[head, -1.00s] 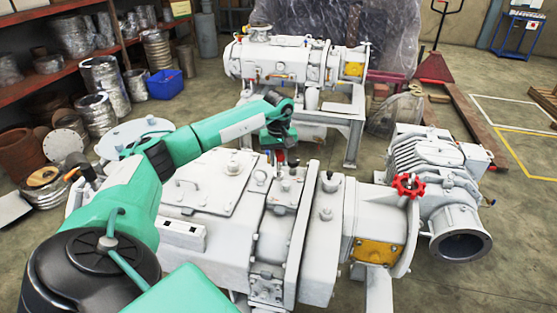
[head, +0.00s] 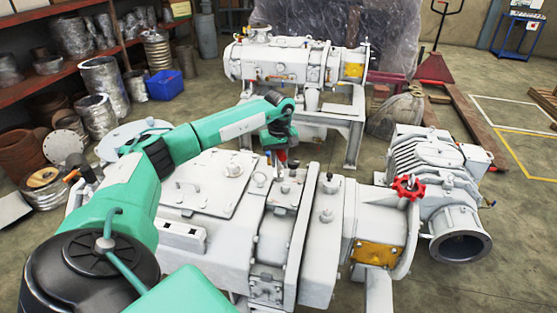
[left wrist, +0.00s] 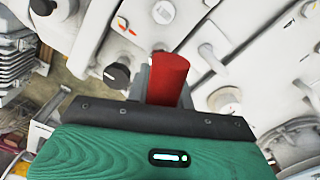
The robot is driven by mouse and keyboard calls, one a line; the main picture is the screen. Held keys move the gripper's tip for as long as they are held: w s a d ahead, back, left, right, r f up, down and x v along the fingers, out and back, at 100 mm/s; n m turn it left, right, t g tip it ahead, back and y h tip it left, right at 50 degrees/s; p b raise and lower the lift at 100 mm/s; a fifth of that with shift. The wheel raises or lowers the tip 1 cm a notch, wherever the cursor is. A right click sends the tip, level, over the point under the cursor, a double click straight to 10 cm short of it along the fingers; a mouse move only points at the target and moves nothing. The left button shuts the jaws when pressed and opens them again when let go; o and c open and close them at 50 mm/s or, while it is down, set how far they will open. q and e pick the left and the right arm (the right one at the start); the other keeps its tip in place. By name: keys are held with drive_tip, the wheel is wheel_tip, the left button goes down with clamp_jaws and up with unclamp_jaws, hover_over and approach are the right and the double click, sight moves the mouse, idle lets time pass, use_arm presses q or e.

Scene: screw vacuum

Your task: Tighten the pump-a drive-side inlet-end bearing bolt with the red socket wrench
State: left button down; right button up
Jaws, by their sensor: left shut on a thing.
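In the head view my left gripper (head: 281,158) is above the top of the white near pump (head: 225,232), over its bearing housing section. In the left wrist view the left gripper (left wrist: 165,88) is shut on the red socket wrench (left wrist: 169,76), whose red cylindrical body shows beyond the black gripper edge. A small red part of the wrench also shows below the gripper in the head view. Whether the socket sits on a bolt is hidden. The bearing bolt cannot be made out. My right gripper is not in view.
A red handwheel valve (head: 408,188) stands on the right end of the near pump. A second white pump (head: 296,65) on a frame stands behind. A blue bin (head: 165,84) and metal pipe parts are at the left. Lifting eyes and knobs rise from the pump top.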

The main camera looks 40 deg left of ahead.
use_arm(q)
drive_tip(key=shift+r+p, duration=1.05)
drive_tip(key=shift+r, duration=1.1)
